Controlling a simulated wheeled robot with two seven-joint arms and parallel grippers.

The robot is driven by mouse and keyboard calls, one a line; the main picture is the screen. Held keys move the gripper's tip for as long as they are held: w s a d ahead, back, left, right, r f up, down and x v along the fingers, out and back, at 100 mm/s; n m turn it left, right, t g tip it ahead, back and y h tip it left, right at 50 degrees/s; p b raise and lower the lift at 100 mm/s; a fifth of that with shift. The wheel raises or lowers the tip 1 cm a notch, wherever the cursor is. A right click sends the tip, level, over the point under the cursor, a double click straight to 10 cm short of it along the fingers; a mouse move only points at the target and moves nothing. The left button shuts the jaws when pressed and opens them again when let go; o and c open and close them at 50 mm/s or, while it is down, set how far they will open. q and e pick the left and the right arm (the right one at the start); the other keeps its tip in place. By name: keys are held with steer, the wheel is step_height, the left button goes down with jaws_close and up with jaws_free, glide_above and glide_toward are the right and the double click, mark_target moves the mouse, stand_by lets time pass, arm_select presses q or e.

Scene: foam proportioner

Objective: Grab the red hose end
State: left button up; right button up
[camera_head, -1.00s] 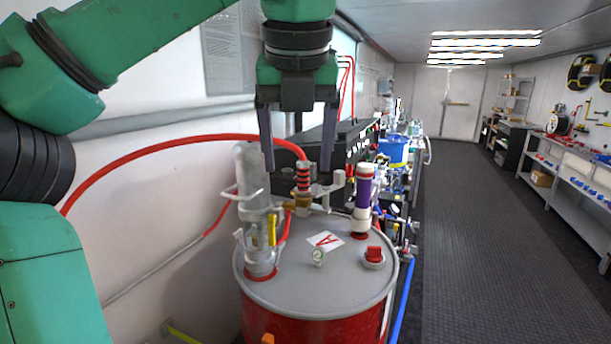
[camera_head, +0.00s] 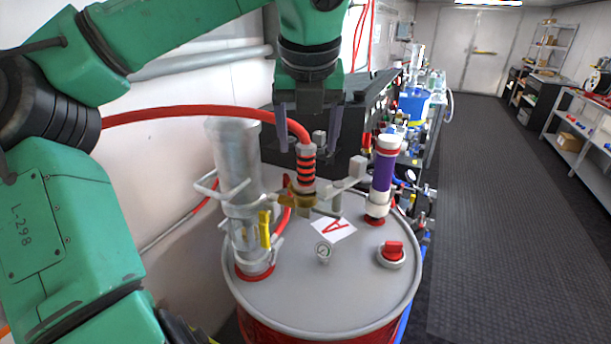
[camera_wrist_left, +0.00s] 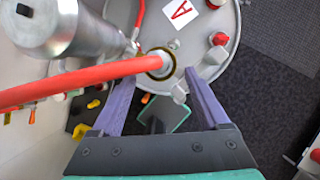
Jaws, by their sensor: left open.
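The red hose (camera_head: 205,111) arcs in from the left and bends down into its red-and-black ribbed end (camera_head: 306,163), which sits on a brass fitting above the drum lid. My left gripper (camera_head: 309,146) is open, its fingers pointing down around the upper part of the hose end in the head view. In the left wrist view, the hose (camera_wrist_left: 90,82) runs in from the left to a ring-shaped fitting (camera_wrist_left: 158,63). The two purple-grey fingers stand apart there, with the hose crossing beyond the left one. I cannot tell any contact. My right gripper is not in view.
The red drum (camera_head: 335,292) has a grey lid carrying a clear metallic cylinder (camera_head: 236,165) left of the hose end and a purple-and-white tube (camera_head: 384,170) to the right. The floor aisle at right is clear.

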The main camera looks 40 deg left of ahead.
mark_target(306, 159)
arm_select(q)
steer(key=p+x, duration=0.1)
steer(key=x, duration=0.3)
steer(key=a+p+x, duration=0.1)
steer(key=x, duration=0.1)
steer(key=shift+w+a+p, duration=0.15)
steer(key=shift+w+p, duration=0.15)
steer(key=shift+w, duration=0.2)
steer(key=shift+s+f, duration=0.1)
steer(key=shift+f, duration=0.1)
steer(key=shift+s, duration=0.1)
jaws_close()
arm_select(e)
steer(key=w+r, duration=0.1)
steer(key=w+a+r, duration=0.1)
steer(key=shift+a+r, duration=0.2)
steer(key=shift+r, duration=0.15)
arm_select(q)
steer(key=shift+r, duration=0.1)
